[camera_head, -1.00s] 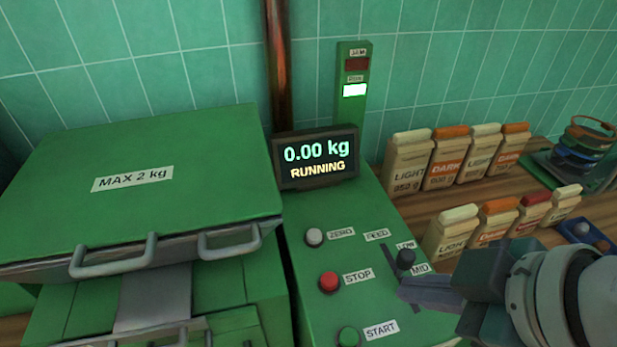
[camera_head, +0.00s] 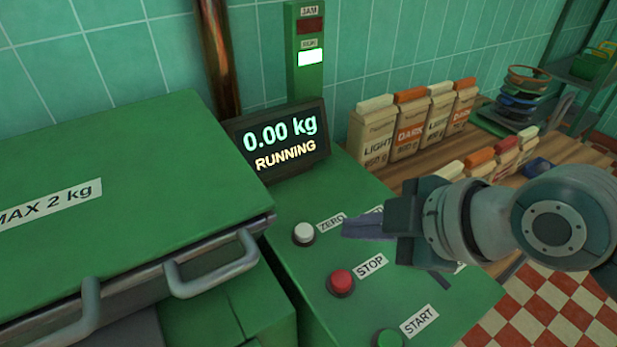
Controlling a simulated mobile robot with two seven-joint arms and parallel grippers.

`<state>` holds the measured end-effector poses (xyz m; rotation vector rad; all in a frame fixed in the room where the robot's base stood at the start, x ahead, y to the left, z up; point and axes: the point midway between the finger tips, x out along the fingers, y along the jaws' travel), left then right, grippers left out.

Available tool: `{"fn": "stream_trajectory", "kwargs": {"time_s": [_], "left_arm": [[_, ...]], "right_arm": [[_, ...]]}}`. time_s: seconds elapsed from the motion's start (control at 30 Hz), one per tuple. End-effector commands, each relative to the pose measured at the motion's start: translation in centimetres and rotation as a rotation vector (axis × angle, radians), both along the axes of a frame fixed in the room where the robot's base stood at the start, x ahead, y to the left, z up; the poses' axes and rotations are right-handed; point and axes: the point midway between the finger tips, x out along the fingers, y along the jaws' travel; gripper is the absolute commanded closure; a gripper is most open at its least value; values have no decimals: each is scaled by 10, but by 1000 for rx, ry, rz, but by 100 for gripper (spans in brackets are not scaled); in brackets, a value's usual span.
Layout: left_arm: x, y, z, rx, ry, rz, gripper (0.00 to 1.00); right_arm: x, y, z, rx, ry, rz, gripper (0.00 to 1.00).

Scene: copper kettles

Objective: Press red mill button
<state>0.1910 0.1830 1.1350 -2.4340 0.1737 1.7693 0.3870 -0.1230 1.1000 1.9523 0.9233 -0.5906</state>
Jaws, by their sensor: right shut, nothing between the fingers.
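The red button (camera_head: 341,281), labelled STOP, sits on the sloped green mill panel (camera_head: 298,284), between the white ZERO button (camera_head: 303,233) above and the green START button (camera_head: 389,339) below. My right gripper (camera_head: 346,228) comes in from the right with its fingers shut and empty. Its tips are over the panel near the ZERO label, up from the red button and apart from it in the picture. The arm hides the feed knob and part of its labels. The display (camera_head: 281,142) reads 0.00 kg RUNNING. My left gripper is not in view.
A large green lid (camera_head: 120,170) marked MAX 2 kg, with metal handles, stands left of the panel. A post with a lit white lamp (camera_head: 311,57) rises behind the display. Several labelled bags (camera_head: 410,125) stand on the wooden counter at right. Coloured rings (camera_head: 525,90) stand farther back.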

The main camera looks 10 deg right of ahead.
Motion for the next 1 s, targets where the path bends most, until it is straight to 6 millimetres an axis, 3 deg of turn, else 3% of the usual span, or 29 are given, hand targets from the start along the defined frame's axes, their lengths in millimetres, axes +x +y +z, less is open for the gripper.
{"fn": "stream_trajectory", "kwargs": {"time_s": [0.27, 0.6, 0.8, 1.0], "left_arm": [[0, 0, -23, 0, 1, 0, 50], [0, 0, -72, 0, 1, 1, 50], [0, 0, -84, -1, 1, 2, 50], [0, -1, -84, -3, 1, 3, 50]], "right_arm": [[0, 0, -23, 1, 2, -1, 100], [0, 0, -72, 1, 2, -1, 100], [0, 0, -87, -1, 0, -1, 100], [0, 0, -88, 0, 1, -1, 100]]}}
